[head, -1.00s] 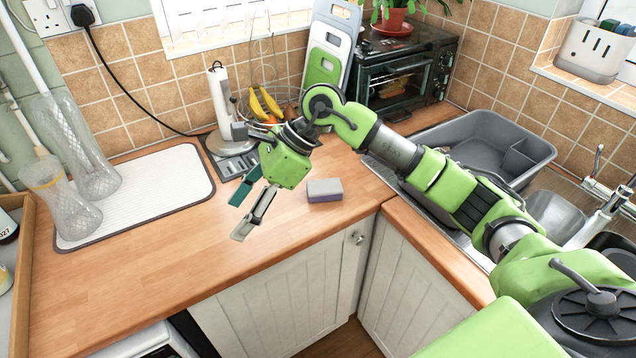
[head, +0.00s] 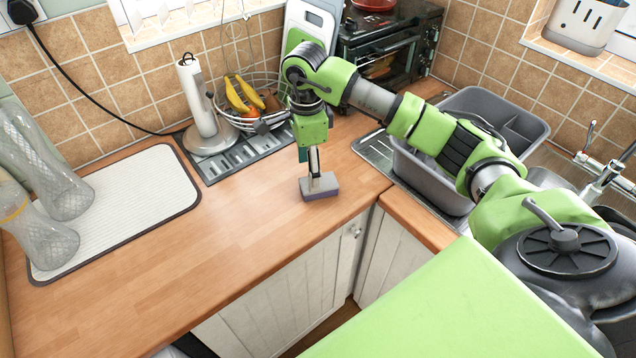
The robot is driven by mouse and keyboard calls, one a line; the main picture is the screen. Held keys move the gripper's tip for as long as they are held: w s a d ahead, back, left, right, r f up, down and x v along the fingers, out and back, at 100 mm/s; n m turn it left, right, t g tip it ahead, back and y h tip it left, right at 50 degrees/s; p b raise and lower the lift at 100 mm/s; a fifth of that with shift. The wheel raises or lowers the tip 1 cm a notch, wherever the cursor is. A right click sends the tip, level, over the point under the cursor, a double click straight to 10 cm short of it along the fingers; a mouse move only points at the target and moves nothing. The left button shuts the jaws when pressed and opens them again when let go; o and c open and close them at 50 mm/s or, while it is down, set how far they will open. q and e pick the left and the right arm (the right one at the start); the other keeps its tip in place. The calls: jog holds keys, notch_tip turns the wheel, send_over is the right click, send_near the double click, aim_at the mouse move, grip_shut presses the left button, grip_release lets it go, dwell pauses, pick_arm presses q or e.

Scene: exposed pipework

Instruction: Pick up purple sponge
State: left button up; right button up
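The purple sponge (head: 320,188), a small block with a grey upper part and a purple lower part, is on or just above the wooden worktop near its front corner. My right gripper (head: 314,172) points straight down at it from above. Its near finger reaches the sponge and overlaps its top in the picture. The other finger is mostly hidden behind, with only a teal bit showing. I cannot tell whether the fingers are closed on the sponge. My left gripper is not in view.
A wire fruit basket (head: 255,105) with bananas and a paper-towel stand (head: 203,110) are behind the gripper. A grey washing-up tub (head: 450,165) stands at the sink on the right. A white drying mat (head: 120,205) lies left. The worktop left of the sponge is clear.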

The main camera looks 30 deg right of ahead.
jog(key=shift+s+f+p, duration=0.2)
jog(key=shift+f+p, duration=0.35)
jog(key=shift+f, duration=0.05)
jog(key=shift+s+f+p, duration=0.2)
jog(key=shift+f+p, duration=0.3)
jog(key=shift+f, duration=0.05)
notch_tip(320, 180, down, 2)
jog(key=shift+f, duration=0.15)
jog(key=shift+w+f+p, duration=0.1)
jog(key=shift+f+p, duration=0.2)
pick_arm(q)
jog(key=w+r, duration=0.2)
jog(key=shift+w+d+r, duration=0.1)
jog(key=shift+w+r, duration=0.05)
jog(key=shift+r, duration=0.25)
pick_arm(e)
jog(key=c, duration=1)
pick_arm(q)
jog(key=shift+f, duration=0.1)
